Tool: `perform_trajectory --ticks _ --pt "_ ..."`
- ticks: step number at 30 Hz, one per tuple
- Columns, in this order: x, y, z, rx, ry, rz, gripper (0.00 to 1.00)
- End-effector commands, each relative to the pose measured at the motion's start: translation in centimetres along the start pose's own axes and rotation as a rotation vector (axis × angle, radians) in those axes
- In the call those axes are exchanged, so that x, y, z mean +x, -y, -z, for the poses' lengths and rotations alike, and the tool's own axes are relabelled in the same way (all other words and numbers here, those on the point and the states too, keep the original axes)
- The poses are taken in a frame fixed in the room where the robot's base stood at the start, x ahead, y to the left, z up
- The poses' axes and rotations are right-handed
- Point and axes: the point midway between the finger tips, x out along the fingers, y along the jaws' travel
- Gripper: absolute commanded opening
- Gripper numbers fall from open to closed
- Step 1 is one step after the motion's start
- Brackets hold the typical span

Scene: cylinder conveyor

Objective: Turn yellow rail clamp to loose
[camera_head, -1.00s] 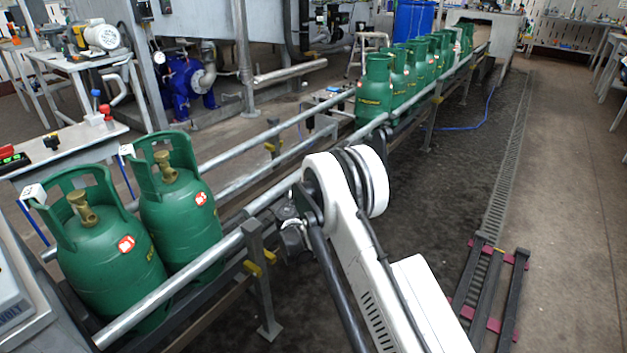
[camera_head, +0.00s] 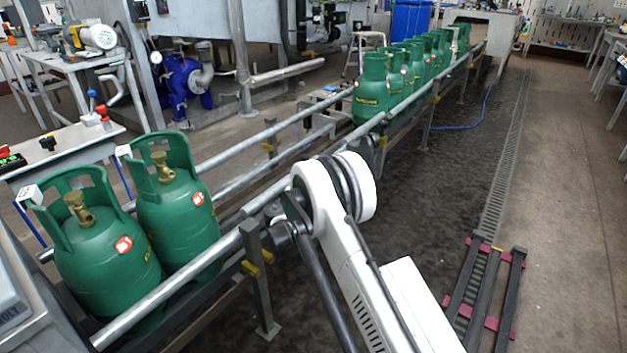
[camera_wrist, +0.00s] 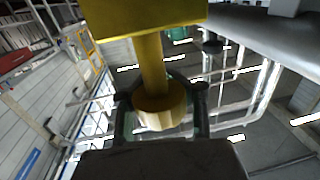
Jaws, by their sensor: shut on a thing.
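In the wrist view, a yellow rail clamp fills the upper middle. It has a wide yellow block (camera_wrist: 140,15) at the top, a thin stem (camera_wrist: 151,65) and a round yellow knob (camera_wrist: 160,113) below. My gripper (camera_wrist: 161,98) has one finger on each side of the knob and is shut on it. In the head view, yellow clamp parts (camera_head: 251,268) show on a grey post (camera_head: 258,285) under the near rail.
Two green gas cylinders (camera_head: 105,255) stand at the near left behind the near rail (camera_head: 170,285). A row of green cylinders (camera_head: 371,92) stands farther along the conveyor. A black and magenta rack (camera_head: 487,290) lies on the floor at right. The floor beyond it is clear.

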Motion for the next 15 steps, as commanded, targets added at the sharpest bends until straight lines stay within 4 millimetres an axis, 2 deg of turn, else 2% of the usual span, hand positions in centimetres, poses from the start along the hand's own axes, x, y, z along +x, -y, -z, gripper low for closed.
perform_trajectory --ticks 11,12,15 --pt "-0.39 0.13 -0.21 0.002 0.002 0.001 0.0" --pt "-0.38 0.13 -0.21 0.002 0.002 0.001 0.21" --pt "-0.3 0.12 -0.16 0.002 0.002 0.001 0.34"
